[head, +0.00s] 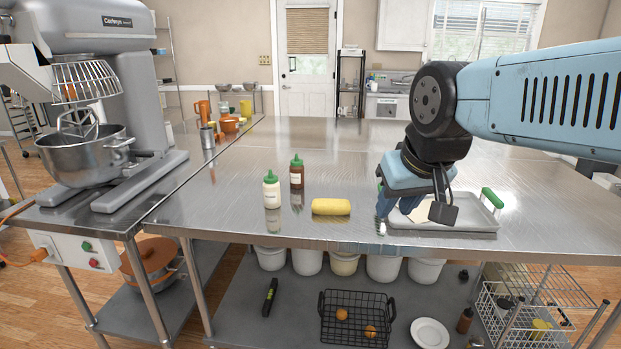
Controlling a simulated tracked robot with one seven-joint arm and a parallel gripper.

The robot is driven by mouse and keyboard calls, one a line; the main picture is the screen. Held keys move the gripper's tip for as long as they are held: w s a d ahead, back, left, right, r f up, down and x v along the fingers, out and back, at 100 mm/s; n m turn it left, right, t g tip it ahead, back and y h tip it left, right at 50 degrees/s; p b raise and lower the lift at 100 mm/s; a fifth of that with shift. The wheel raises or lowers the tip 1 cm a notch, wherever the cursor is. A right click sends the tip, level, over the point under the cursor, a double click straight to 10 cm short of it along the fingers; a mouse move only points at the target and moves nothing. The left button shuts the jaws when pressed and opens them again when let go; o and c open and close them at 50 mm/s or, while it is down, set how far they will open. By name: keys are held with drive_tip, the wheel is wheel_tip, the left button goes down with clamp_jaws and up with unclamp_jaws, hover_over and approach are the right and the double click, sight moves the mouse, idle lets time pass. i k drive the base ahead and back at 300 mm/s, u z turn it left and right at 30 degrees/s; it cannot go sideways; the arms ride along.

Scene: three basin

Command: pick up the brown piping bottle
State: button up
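The brown piping bottle (297,174), with a green cap, stands upright on the steel table, just behind and right of a white bottle (271,190) with a green cap. My gripper (384,218) points down at the left end of a grey tray, well to the right of the brown bottle and apart from it. Its fingers are seen from the side and overlap, so their opening is unclear. I see nothing clearly held.
A yellow roll (331,207) lies between the bottles and my gripper. The grey tray (470,224) has green handles. A stand mixer (95,110) stands at the left. Orange containers (229,124) sit at the far left. The table behind the bottles is clear.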

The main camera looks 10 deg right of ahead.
sight(296, 168)
drive_tip(key=k, duration=0.5)
drive_tip(key=u, duration=0.25)
drive_tip(key=i, duration=1.05)
drive_tip(key=z, duration=2.65)
